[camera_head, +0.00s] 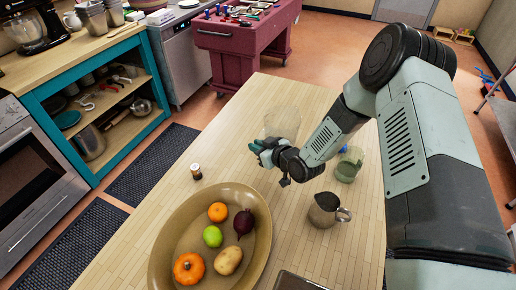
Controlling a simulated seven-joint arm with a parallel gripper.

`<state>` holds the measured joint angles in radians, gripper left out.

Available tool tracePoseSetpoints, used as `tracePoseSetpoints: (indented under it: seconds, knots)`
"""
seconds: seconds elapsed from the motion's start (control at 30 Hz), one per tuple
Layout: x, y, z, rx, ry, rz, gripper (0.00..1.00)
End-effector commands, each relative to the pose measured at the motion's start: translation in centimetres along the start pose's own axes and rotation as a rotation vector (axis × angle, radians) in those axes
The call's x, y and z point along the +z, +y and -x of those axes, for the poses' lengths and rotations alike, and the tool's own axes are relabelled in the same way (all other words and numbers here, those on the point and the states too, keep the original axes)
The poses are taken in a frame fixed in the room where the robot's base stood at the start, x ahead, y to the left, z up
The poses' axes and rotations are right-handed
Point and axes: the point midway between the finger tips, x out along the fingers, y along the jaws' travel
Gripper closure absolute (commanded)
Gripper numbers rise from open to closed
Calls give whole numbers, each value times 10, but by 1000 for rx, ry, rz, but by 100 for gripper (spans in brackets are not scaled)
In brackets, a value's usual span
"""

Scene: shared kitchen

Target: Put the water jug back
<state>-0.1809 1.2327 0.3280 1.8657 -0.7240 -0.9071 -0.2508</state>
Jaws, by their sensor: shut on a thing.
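A clear, see-through jug (283,120) stands out faintly at the middle of the view, over the far part of the wooden table. My gripper (264,150) is shut on it at its lower near side, and the fingers hide part of it. I cannot tell whether its base touches the table. My arm comes in from the right.
A metal pitcher (323,210) and a greenish glass container (348,166) stand right of my gripper. The table's (232,114) far end is clear.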

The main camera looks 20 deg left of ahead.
Motion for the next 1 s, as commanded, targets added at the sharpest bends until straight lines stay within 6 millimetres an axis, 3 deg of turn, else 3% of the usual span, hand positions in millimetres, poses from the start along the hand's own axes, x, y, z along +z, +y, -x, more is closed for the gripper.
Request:
tracePoseSetpoints:
  seconds: [0.1,0.43,0.47,0.6,1.0]
  knots:
    - [9,0,-4,0,2,1,100]
    - [11,0,-5,0,2,1,100]
    - [11,0,-5,0,1,1,82]
    - [11,0,-5,0,1,1,61]
    - [8,0,3,2,0,0,60]
